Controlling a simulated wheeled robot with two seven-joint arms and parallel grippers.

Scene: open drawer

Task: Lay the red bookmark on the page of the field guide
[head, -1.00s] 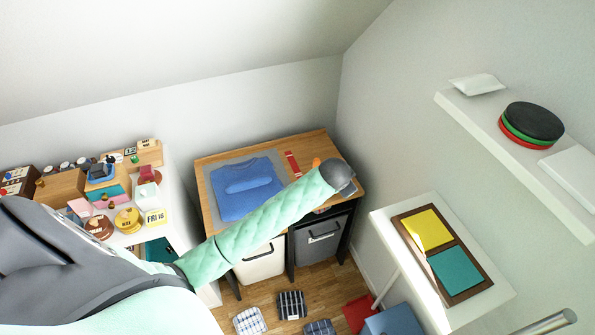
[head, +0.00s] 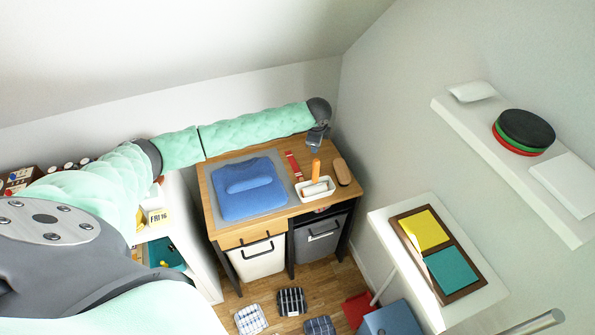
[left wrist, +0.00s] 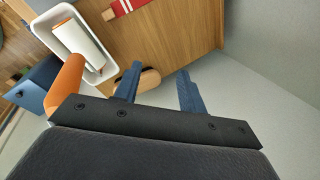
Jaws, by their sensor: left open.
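A red strip with pale bands (head: 293,165), which looks like the bookmark, lies flat on the wooden desk right of the blue folded shirt. Its end also shows at the top of the left wrist view (left wrist: 130,6). I cannot make out an open field guide in either view. My left gripper (head: 314,147) hangs above the back right part of the desk, pointing down. In the left wrist view its blue fingers (left wrist: 156,72) are apart and hold nothing, with a wooden brush partly hidden behind one. My right gripper is not in view.
A white tray (head: 302,195) with an orange-handled roller (head: 316,168) stands near the wooden brush (head: 342,171). The blue shirt (head: 248,196) lies on a grey mat. A cluttered shelf is left; a brown frame (head: 464,292) with yellow and teal panels lies right.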

